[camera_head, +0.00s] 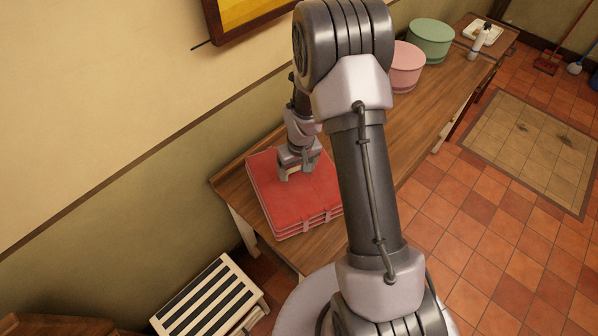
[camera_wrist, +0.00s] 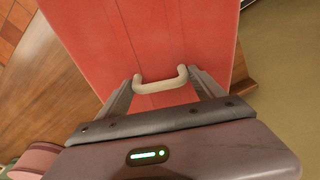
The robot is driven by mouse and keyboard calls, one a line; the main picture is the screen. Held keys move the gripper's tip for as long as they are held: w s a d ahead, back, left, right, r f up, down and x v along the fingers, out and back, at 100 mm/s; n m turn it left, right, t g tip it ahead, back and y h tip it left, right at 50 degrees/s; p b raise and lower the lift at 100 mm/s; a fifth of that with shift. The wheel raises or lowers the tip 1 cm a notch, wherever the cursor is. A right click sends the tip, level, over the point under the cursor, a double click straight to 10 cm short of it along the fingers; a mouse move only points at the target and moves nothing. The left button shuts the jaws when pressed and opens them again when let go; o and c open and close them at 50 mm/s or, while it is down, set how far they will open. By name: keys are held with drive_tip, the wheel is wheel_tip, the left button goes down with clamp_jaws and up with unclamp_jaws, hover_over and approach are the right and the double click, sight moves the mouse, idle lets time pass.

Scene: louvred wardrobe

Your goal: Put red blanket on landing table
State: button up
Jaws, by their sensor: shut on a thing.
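The red blanket (camera_head: 265,188) is a flat folded stack on the near left end of the wooden landing table (camera_head: 410,133). It lies flat and appears to rest on the tabletop. My gripper (camera_head: 290,176) is above its top face. In the wrist view, my gripper (camera_wrist: 161,82) is shut on a pale beige handle (camera_wrist: 160,86) on top of the red blanket (camera_wrist: 150,40). The arm hides part of the blanket's right side and the middle of the table.
A pink round box (camera_head: 406,68) and a green round box (camera_head: 431,40) stand farther along the table. A white bottle (camera_head: 479,43) and a tray (camera_head: 483,31) are at the far end. A striped stool (camera_head: 210,297) stands on the floor. The wall runs along the table's left side.

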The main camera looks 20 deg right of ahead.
sight(297, 180)
drive_tip(key=shift+w+d, duration=0.35)
drive_tip(key=shift+d, duration=0.05)
drive_tip(key=shift+f+b, duration=0.45)
drive_tip(key=shift+f, duration=1.45)
drive_tip(key=o, duration=2.1)
